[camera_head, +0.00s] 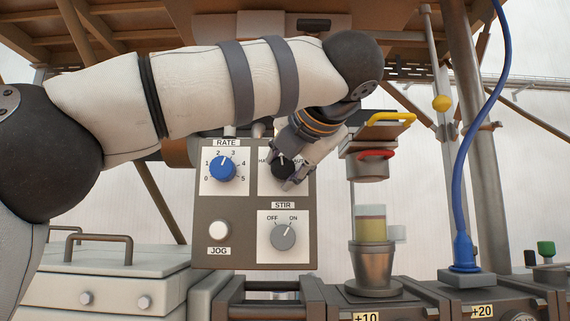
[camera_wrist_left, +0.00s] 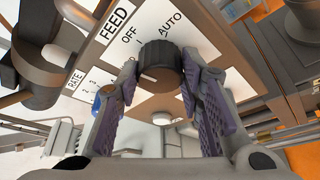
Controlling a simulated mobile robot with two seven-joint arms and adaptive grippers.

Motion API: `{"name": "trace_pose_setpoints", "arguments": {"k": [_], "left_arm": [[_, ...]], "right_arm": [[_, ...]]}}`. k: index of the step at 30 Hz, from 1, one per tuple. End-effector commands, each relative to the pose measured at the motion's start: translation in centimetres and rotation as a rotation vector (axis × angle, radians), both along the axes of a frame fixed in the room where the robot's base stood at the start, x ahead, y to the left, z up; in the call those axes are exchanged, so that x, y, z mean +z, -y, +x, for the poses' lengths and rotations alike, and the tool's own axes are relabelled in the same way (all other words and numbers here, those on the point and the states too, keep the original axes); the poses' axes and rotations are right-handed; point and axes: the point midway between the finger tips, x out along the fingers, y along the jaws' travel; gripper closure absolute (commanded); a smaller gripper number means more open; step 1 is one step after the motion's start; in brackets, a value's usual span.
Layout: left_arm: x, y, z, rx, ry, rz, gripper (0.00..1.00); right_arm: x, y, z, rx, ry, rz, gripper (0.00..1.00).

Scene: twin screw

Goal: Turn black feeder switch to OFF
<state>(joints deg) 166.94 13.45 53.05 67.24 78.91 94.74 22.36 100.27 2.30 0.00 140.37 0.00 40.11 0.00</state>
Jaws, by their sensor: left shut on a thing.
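The black feeder switch (camera_head: 283,167) is a round knob at the top right of the grey control panel (camera_head: 244,243). My right gripper is not in view.
The panel also carries a blue RATE knob (camera_head: 222,168), a white JOG button (camera_head: 219,230) and a grey STIR switch (camera_head: 283,236). A beaker (camera_head: 371,224) stands right of the panel. A blue cable (camera_head: 459,190) runs down further right.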

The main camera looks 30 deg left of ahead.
Motion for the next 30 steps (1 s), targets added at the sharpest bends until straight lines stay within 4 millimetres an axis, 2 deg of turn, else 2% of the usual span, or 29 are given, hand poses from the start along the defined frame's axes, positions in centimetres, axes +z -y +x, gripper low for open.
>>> {"name": "trace_pose_setpoints", "arguments": {"k": [10, 27, 28, 30], "left_arm": [[-0.08, 0.04, 0.04, 0.0, -0.071, 0.115, 0.94], [-0.09, 0.05, 0.04, 0.0, -0.084, 0.136, 0.94], [-0.09, 0.05, 0.04, 0.0, -0.084, 0.136, 0.61], [-0.09, 0.05, 0.04, -0.001, -0.083, 0.137, 0.46]], "right_arm": [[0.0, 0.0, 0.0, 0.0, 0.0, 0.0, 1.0], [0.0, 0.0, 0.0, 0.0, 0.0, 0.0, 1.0], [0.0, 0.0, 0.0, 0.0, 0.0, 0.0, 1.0], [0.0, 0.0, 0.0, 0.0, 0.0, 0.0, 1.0]]}}
